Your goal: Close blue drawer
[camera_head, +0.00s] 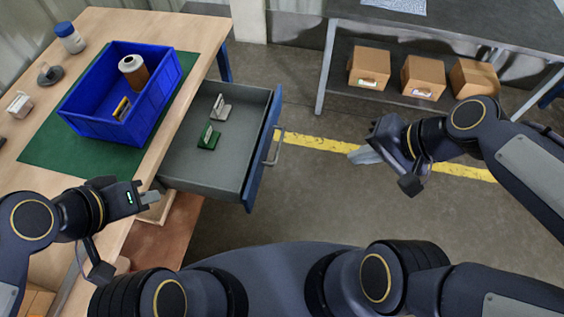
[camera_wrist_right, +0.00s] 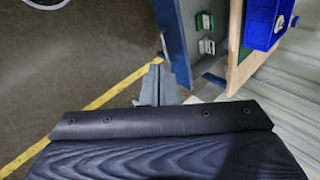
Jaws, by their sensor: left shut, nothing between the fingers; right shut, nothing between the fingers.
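The blue drawer (camera_head: 262,150) is pulled out of the workbench, with its grey inside showing and its blue front facing right. A bar handle (camera_head: 276,146) is on that front. In the right wrist view the blue front (camera_wrist_right: 173,45) stands upright just beyond the fingertips. My right gripper (camera_head: 362,155) is shut and empty, to the right of the drawer front and apart from it in the head view. It also shows in the right wrist view (camera_wrist_right: 157,83). My left gripper (camera_head: 152,197) is shut and empty near the bench's front edge, left of the drawer.
A green holder (camera_head: 208,139) and a grey holder (camera_head: 220,109) stand in the drawer. A blue bin (camera_head: 93,123) with a brown-and-white cartridge (camera_head: 133,71) sits on a green mat (camera_head: 45,152). Cardboard boxes (camera_head: 423,77) are on a shelf behind. Floor right of the drawer is clear.

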